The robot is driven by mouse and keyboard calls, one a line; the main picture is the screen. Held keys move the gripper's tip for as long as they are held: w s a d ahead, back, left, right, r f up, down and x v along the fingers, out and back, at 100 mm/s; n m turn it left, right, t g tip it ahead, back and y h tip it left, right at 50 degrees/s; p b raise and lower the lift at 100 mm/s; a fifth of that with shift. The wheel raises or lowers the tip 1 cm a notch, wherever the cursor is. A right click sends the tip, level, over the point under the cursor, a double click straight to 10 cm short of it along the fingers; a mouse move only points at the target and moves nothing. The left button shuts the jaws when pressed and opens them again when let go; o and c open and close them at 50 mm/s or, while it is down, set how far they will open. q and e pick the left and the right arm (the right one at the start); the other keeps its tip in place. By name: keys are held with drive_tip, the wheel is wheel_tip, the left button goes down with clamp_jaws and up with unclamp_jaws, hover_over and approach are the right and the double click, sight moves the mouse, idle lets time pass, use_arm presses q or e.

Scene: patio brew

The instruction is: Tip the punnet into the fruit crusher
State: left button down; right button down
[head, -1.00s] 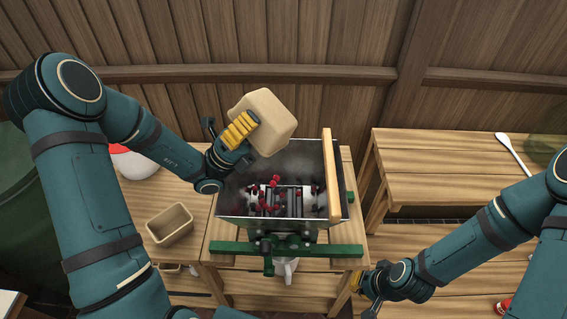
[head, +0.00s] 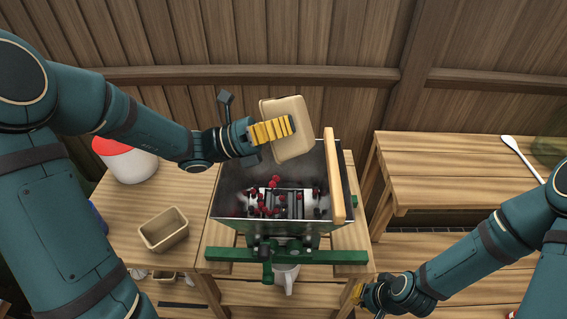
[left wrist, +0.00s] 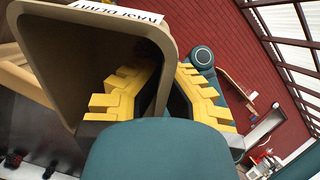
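My left gripper (head: 273,130) is shut on the wall of a tan punnet (head: 294,138), with yellow fingers on either side of that wall. The punnet is steeply tipped above the back of the fruit crusher (head: 228,204). The left wrist view shows the inside of the punnet (left wrist: 60,60), mostly bare, with a dark reddish spot near the fingers; I cannot tell if it is a berry. Part of a label shows on its rim. Red and dark berries (head: 274,184) lie in the crusher's open hopper, on the rollers. My right gripper (head: 358,294) is low, right of the crusher; its fingers are unclear.
A second tan punnet (head: 164,230) stands on the bench left of the crusher. A white tub with a red top (head: 124,160) is behind it. A white jug (head: 286,278) is below the crusher. A white spoon (head: 520,155) lies on the right bench, otherwise largely clear.

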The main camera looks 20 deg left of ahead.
sight(305, 132)
use_arm(q)
drive_tip(key=shift+w+d+m+g+y, duration=0.2)
drive_tip(key=shift+d+m+g+y, duration=0.1)
drive_tip(key=shift+d+y, duration=0.85)
drive_tip(key=shift+w+d+y, duration=0.15)
drive_tip(key=shift+d+y, duration=0.4)
drive_tip(key=shift+d, duration=0.1)
drive_tip(key=shift+w+d+f+g+y+p, duration=0.1)
drive_tip(key=shift+d+f+g+y+p, duration=0.15)
drive_tip(key=shift+d+y+p, duration=0.25)
drive_tip(key=shift+w+d+f+g+y+p, duration=0.15)
drive_tip(key=shift+d+g+y+p, duration=0.1)
drive_tip(key=shift+d+y+p, duration=0.25)
drive_tip(key=d+f+y+p, duration=0.1)
drive_tip(key=d+y+p, duration=0.1)
drive_tip(key=p, duration=0.1)
drive_tip(key=d+f+g+y+p, duration=0.1)
drive_tip(key=y+p, duration=0.1)
drive_tip(key=p, duration=0.2)
drive_tip(key=w+d+f+m+y+p, duration=0.1)
drive_tip(key=d+f+y+p, duration=0.1)
drive_tip(key=p, duration=0.1)
drive_tip(key=shift+d, duration=0.3)
drive_tip(key=d+f+y+p, duration=0.1)
drive_tip(key=y+p, duration=0.1)
drive_tip(key=p, duration=0.2)
drive_tip(key=d+f+g+y+p, duration=0.1)
drive_tip(key=y+p, duration=0.1)
drive_tip(key=p, duration=0.2)
drive_tip(key=shift+m+p, duration=0.3)
